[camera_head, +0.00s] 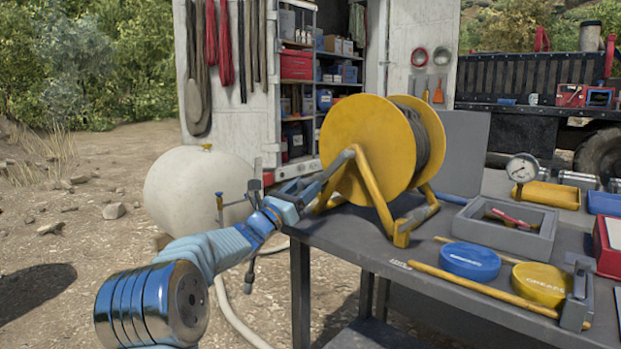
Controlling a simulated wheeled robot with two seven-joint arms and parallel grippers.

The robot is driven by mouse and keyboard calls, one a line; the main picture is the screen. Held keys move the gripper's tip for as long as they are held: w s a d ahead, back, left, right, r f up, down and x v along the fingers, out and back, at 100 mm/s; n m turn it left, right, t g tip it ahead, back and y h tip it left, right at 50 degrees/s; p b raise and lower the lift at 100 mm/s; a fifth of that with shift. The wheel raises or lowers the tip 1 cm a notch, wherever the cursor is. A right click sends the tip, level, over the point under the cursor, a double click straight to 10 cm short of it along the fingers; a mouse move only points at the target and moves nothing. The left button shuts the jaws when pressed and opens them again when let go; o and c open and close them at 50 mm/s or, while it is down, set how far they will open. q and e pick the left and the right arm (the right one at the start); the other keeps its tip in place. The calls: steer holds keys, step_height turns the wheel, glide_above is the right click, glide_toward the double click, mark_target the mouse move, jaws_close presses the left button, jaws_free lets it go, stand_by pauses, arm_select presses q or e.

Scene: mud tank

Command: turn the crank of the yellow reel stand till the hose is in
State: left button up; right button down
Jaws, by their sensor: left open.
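The yellow reel stand (373,190) stands on the grey workbench, its large yellow disc (365,135) facing left. Dark hose (420,140) is wound between the two discs; its free end cannot be made out. A grey crank arm (337,168) slants down and left from the hub. My left arm reaches in from the lower left. My left gripper (307,190) is open at the crank's lower end. The crank handle is largely hidden there, and I cannot tell whether the fingers touch it. My right gripper is not in view.
On the workbench (345,240) are a grey tray (505,243), blue (470,260) and yellow (540,283) round tins, a yellow rod (480,289) and a gauge (522,168). A white tank (190,185) stands behind my left arm. Open dirt lies left.

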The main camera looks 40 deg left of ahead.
arm_select(q)
steer(key=shift+x, duration=1.45)
jaws_close()
